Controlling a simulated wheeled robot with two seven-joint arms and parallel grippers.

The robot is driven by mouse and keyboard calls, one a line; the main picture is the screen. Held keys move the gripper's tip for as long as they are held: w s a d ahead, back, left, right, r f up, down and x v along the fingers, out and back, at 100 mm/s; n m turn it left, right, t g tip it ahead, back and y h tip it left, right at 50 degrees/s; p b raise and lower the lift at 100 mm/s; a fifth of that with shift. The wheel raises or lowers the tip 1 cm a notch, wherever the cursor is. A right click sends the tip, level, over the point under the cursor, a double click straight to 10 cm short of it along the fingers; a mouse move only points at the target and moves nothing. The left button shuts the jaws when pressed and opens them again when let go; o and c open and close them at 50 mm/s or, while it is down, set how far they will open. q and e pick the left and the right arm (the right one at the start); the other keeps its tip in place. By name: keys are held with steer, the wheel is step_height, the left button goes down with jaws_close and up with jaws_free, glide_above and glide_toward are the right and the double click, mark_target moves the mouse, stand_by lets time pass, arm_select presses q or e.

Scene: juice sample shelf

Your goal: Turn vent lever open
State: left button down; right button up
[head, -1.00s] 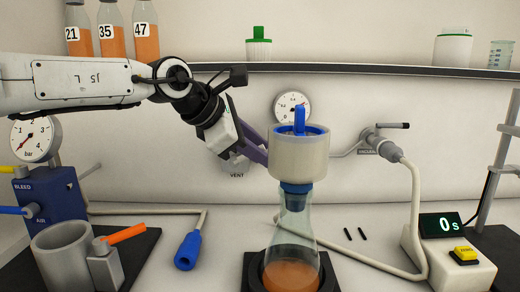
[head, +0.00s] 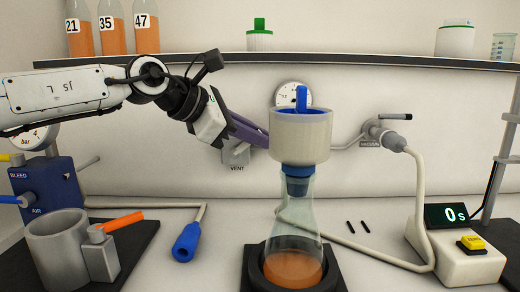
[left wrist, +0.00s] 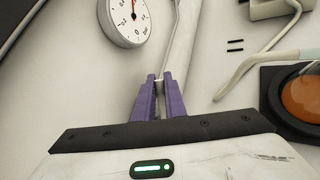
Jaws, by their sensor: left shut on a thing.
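A plate marked VENT (head: 237,158) is on the back wall, left of the filter funnel. My left gripper (head: 263,137) reaches in front of the wall there, its purple fingers slanting down to the right. Their tips are partly hidden behind the funnel. In the left wrist view, the fingers (left wrist: 159,84) are shut on a small, thin pale part, apparently the vent lever (left wrist: 158,82), mostly hidden between them. I cannot tell how far it is turned. A pale pipe (left wrist: 183,45) runs just beyond the tips. My right gripper is not in view.
The funnel (head: 300,140) stands on a flask with orange liquid (head: 293,265), close to my left fingers. A wall gauge (head: 293,92) is behind it. A vacuum valve (head: 384,133) with a hose is at right. A grey cup (head: 58,245) and blue-handled tool (head: 186,243) are at left.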

arm_select(q)
steer(key=shift+a+r+n+h+b, duration=0.15)
steer(key=shift+a+n+h+b, duration=0.3)
steer(key=shift+h+b, duration=0.6)
steer(key=shift+a+r+n+t+h+b, duration=0.3)
steer(key=shift+t+b, duration=0.2)
steer(key=shift+b, duration=0.2)
steer(key=shift+a+r+h, duration=0.1)
steer(key=shift+h, duration=0.15)
steer(key=shift+a+r+b, duration=0.15)
steer(key=shift+r+b, duration=0.1)
steer(key=shift+b, duration=0.25)
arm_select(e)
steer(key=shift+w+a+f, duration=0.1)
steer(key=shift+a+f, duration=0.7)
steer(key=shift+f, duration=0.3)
arm_select(q)
steer(key=c, duration=1.8)
jaws_free()
